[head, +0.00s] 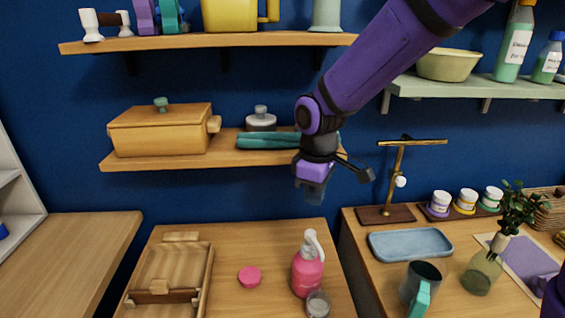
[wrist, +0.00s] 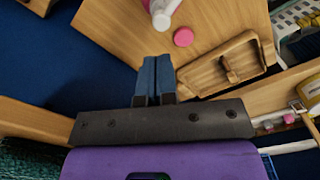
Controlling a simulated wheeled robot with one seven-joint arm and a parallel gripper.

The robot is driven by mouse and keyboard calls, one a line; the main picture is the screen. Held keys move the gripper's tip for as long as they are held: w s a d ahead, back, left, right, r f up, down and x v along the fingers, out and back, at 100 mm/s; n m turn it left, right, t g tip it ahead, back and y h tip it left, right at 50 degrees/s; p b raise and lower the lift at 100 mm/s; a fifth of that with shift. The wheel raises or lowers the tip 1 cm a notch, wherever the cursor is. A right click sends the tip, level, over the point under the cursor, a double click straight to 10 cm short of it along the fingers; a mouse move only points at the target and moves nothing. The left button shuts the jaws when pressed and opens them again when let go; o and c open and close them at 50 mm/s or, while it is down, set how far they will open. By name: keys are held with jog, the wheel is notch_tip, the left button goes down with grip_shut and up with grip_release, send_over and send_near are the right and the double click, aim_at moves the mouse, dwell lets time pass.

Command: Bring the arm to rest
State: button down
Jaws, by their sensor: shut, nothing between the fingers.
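My gripper (head: 314,188) hangs from my purple arm in front of the blue wall, just below the middle shelf's right end in the head view. Its fingers point down. In the wrist view my gripper (wrist: 155,62) shows two blue fingers side by side, shut, with nothing between them. A pink pump bottle (head: 307,266) stands on the counter below it, apart from the fingers.
A wooden tray (head: 207,275), a pink disc (head: 249,276) and a clear jar (head: 318,304) are on the middle counter. The middle shelf (head: 150,162) holds a wooden box (head: 160,130). A brass stand (head: 397,180) is right of my gripper.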

jog(key=s+d+r+m+t, duration=0.3)
jog(key=s+d+r+m, duration=0.4)
jog(key=d+r, duration=0.5)
jog(key=s+d+r+m+t, duration=0.1)
jog(key=s+d+r+m, duration=0.1)
jog(key=s, duration=0.4)
jog(key=s+d+r+m+t, duration=0.1)
jog(key=s+d+r+m, duration=0.1)
jog(key=s+d, duration=0.3)
jog(key=shift+s+d+m, duration=0.2)
jog(key=shift+s+m, duration=0.3)
jog(key=shift+s, duration=0.35)
